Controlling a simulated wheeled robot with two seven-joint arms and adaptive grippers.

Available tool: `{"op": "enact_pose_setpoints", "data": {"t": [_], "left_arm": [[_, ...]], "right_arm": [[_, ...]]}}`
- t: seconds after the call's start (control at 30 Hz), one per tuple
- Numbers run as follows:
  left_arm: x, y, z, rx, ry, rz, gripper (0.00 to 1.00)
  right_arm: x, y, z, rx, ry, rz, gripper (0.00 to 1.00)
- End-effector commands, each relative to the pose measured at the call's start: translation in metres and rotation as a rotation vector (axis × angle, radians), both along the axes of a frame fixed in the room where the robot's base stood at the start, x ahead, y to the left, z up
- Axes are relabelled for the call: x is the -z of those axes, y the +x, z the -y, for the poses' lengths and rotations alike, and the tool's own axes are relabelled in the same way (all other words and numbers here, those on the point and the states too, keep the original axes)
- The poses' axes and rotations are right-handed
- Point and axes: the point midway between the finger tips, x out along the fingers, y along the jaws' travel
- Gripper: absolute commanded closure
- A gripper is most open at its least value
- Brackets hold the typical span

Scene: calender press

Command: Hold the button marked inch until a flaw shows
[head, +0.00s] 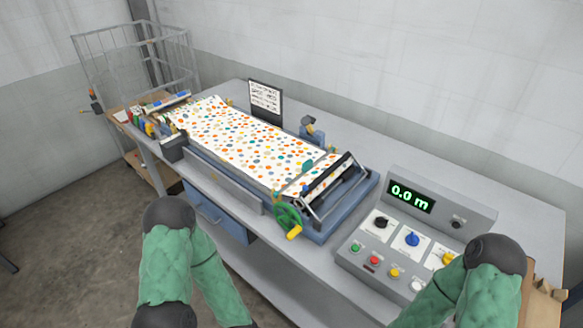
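The grey control console (350,262) stands at the right end of the bench, with a green display (411,198) reading 0.0 m. Along its front is a row of small buttons: a green one (355,247), a red one (373,260), a yellow one (395,272) and a white one (417,285). Their markings are too small to read, so I cannot tell which is inch. Dotted fabric (250,137) lies along the press, and I make out no clear flaw. My two arms bend down out of the picture. Neither gripper shows.
Black (381,222), blue (412,239) and yellow (447,259) knobs sit above the buttons. A green handwheel (288,217) juts from the press front. A wire cage (130,62) stands back left. A cardboard box (543,300) is at right, partly behind my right arm.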

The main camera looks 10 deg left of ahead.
Motion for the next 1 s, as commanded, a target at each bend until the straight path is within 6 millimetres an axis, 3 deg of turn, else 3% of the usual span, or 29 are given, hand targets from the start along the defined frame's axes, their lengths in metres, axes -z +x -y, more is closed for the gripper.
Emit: {"op": "enact_pose_setpoints", "data": {"t": [0.37,0.47,0.6,1.0], "left_arm": [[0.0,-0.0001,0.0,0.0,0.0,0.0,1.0],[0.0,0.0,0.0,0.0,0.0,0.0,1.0],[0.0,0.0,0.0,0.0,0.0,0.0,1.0],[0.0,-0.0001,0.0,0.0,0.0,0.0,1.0]], "right_arm": [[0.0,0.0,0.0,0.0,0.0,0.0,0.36],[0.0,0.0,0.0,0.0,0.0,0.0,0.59],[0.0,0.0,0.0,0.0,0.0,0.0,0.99],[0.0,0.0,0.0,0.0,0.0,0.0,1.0]]}}
